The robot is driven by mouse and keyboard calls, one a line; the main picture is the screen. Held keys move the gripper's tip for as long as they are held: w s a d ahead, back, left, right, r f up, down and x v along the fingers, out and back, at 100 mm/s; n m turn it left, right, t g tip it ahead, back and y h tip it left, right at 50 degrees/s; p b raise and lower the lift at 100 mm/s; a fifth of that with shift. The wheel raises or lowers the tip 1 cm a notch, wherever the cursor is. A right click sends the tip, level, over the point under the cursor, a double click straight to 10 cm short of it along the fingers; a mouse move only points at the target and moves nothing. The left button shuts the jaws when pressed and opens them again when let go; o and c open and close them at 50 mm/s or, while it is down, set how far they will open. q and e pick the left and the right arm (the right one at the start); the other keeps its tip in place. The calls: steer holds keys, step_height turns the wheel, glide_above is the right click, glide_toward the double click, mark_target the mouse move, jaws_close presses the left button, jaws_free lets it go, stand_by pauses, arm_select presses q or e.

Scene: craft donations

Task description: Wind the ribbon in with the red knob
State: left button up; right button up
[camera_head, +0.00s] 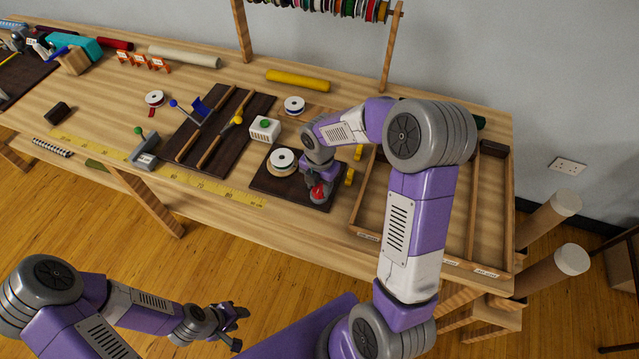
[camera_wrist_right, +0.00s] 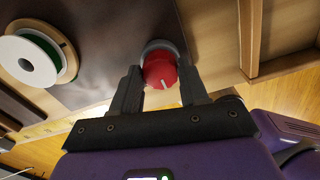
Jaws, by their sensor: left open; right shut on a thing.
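The red knob (camera_head: 318,192) stands on a dark mat (camera_head: 263,184) near the front of the table. It also shows in the right wrist view (camera_wrist_right: 161,72), round, with a white line on its face. My right gripper (camera_head: 319,184) is shut on the red knob, one finger on each side of it in the right wrist view (camera_wrist_right: 161,88). A white spool (camera_head: 284,159) on a wooden base lies beside it on the mat; green ribbon shows inside the spool (camera_wrist_right: 28,62) in the right wrist view. My left gripper (camera_head: 232,313) is open and empty, in front of the table.
A wooden divided tray (camera_head: 364,200) is right of the mat. A white box with a green button (camera_head: 264,129) and a dark board with wooden bars (camera_head: 180,141) lie to the left. A yellow ruler (camera_head: 215,190) runs along the front edge.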

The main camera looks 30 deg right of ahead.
steer(key=shift+m, duration=0.3)
steer(key=m, duration=0.2)
steer(key=shift+m+p, duration=0.3)
steer(key=shift+m, duration=0.1)
steer(key=m, duration=0.2)
steer(key=shift+m, duration=0.4)
steer(key=m, duration=0.6)
steer(key=shift+s, duration=0.1)
steer(key=m, duration=0.6)
steer(key=shift+m, duration=0.3)
steer(key=m+p, duration=0.1)
steer(key=m, duration=0.4)
steer(key=shift+a+m, duration=0.1)
steer(key=shift+m, duration=0.3)
steer(key=o, duration=1.1)
steer(key=shift+c, duration=0.2)
